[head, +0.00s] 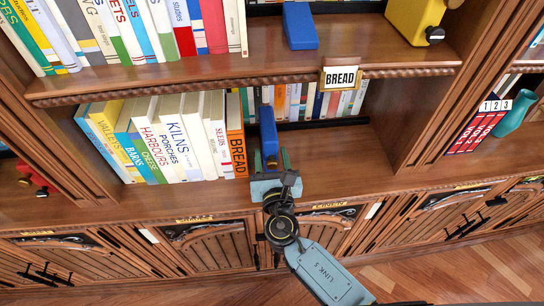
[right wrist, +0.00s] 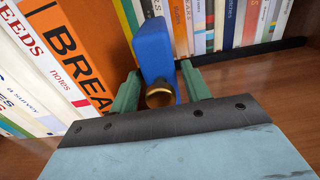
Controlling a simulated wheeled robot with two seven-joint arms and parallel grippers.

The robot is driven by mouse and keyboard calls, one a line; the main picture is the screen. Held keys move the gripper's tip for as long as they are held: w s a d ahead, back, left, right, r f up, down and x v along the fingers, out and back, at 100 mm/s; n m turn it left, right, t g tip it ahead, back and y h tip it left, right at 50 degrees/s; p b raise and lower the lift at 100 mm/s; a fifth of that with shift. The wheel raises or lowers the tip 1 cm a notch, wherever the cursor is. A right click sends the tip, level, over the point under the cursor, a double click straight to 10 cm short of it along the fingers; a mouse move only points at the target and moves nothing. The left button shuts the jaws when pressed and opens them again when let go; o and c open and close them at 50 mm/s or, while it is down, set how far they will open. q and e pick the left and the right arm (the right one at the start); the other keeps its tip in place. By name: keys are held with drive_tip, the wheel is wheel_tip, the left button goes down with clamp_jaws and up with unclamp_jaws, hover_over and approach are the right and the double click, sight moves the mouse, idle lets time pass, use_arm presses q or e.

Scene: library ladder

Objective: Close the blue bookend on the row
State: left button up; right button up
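The blue bookend (head: 268,138) stands upright on the lower shelf, just right of the row of books (head: 180,138). The orange BREAD book (head: 236,148) is the row's right end, with a narrow gap between it and the bookend. In the right wrist view the blue bookend (right wrist: 154,50) has a brass ring-shaped knob (right wrist: 160,95) low on its front. My right gripper (head: 271,163) is open, its green fingers on either side of the bookend's front and knob. Slim gaps seem to show beside them. My left gripper is out of view.
Another blue bookend (head: 299,26) and a yellow object (head: 414,20) stand on the upper shelf. A BREAD label (head: 340,78) hangs on that shelf's edge. More books stand behind the bookend. The lower shelf (head: 345,145) is clear to the right.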

drive_tip(key=shift+s, duration=0.15)
drive_tip(key=s+d, duration=0.1)
drive_tip(key=s, duration=1.2)
